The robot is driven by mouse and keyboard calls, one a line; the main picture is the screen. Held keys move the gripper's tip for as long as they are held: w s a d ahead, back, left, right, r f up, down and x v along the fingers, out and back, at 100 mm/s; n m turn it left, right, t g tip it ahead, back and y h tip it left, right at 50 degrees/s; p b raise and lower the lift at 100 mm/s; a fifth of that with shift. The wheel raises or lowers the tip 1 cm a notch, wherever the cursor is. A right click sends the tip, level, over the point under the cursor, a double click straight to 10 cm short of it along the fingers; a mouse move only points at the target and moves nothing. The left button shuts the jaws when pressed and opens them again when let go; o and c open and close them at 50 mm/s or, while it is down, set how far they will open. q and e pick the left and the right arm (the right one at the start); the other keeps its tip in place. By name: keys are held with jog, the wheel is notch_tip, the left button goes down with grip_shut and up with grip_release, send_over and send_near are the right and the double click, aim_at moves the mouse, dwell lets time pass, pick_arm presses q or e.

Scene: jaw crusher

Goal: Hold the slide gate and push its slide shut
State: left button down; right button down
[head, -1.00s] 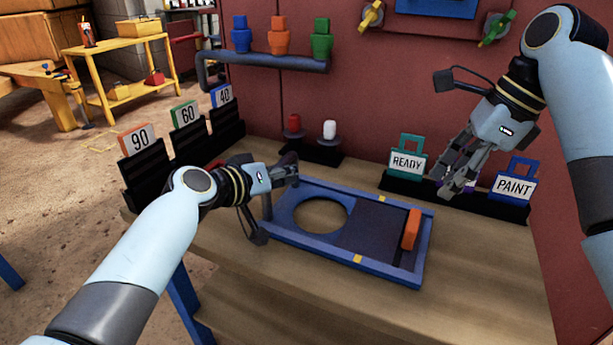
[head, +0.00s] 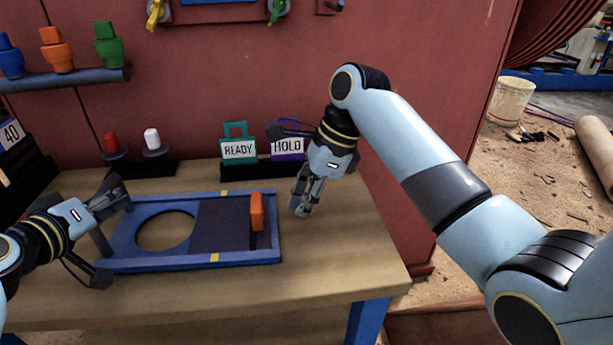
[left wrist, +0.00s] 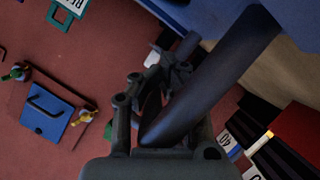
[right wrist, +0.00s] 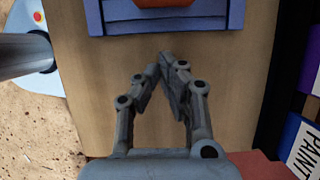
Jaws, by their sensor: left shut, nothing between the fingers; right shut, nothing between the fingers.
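The slide gate is a blue frame (head: 240,259) lying on the bench. A round hole (head: 166,231) shows open at its left part. Its dark slide (head: 222,226) covers the right part, with an upright orange handle (head: 257,211) near the right end. My left gripper (head: 121,190) is shut at the frame's far left corner; a dark blue bar (left wrist: 215,80) crosses close by its fingers in the left wrist view. Contact there I cannot tell. My right gripper (head: 301,212) is shut and empty, just right of the frame. In the right wrist view its tips (right wrist: 164,66) point at the frame's end (right wrist: 120,28).
A sign rack behind holds READY (head: 239,150) and HOLD (head: 287,148) signs; a PAINT sign (right wrist: 303,148) shows in the right wrist view. Red (head: 111,142) and white (head: 152,139) knobs stand behind the gate. The bench (head: 340,265) is clear at the right.

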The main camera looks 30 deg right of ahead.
jog(key=shift+w+a+r, duration=0.1)
jog(key=shift+w+a, duration=0.15)
jog(key=shift+a, duration=0.35)
jog(key=shift+w+a+r, duration=0.1)
jog(key=shift+w+a, duration=0.1)
jog(key=shift+a, duration=0.4)
jog(key=shift+w+a, duration=0.25)
jog(key=shift+a, duration=0.35)
send_near(226, 225)
jog(key=x, duration=0.5)
jog(key=shift+w+a, duration=0.1)
jog(key=shift+f, duration=0.1)
